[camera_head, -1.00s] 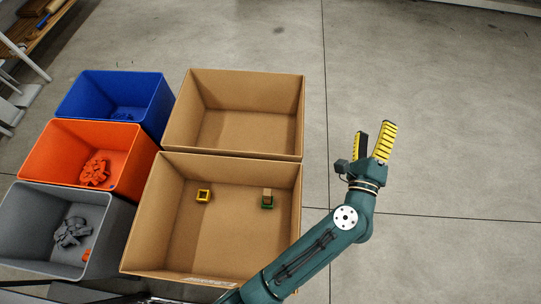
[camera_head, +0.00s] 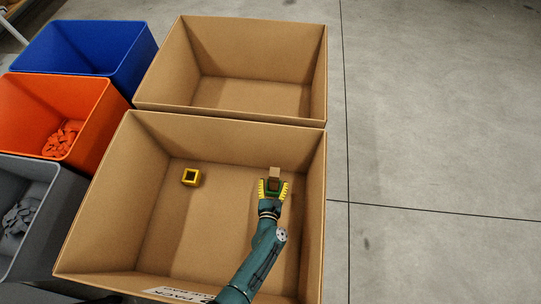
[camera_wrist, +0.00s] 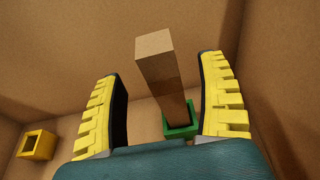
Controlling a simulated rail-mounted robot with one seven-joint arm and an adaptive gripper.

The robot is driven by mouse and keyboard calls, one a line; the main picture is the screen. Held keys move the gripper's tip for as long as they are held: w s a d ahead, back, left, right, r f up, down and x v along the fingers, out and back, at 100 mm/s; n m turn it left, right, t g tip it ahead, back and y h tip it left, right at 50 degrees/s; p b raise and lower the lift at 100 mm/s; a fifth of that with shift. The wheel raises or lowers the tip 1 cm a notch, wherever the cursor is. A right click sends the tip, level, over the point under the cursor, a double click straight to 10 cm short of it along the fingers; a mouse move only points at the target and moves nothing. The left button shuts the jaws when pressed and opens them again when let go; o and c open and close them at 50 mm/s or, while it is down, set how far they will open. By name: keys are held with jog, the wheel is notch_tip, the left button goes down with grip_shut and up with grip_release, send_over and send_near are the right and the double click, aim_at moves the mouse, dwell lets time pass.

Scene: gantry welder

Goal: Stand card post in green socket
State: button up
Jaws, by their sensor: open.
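The card post (camera_wrist: 159,70) is a tan square stick. In the wrist view its lower end is inside the green socket (camera_wrist: 181,133), and it looks roughly upright there, perhaps a little tilted. In the head view the top of the post (camera_head: 274,172) shows just beyond my gripper (camera_head: 273,188), and my fingers mostly hide the green socket. In the wrist view my gripper (camera_wrist: 163,108) is open, with a yellow-padded finger on either side of the post. I see gaps between post and fingers.
A yellow socket (camera_head: 191,177) stands on the floor of the same cardboard box (camera_head: 227,128), to the left. It also shows in the wrist view (camera_wrist: 37,145). An empty cardboard box (camera_head: 232,112) is behind. Blue, orange and grey bins stand left. The box walls surround my gripper.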

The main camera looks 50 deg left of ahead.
aim_at(274, 179)
jog(key=b+x, duration=0.1)
jog(key=x, duration=0.1)
jog(key=b+x, duration=0.1)
jog(key=x, duration=0.1)
jog(key=shift+w+a+f+b, duration=0.1)
jog(key=shift+a+f+b, duration=0.1)
jog(key=shift+f+b, duration=0.25)
jog(key=shift+w+a, duration=0.3)
jog(key=shift+w, duration=0.05)
jog(key=c, duration=1.3)
jog(key=o, duration=1.2)
jog(key=shift+r, duration=0.1)
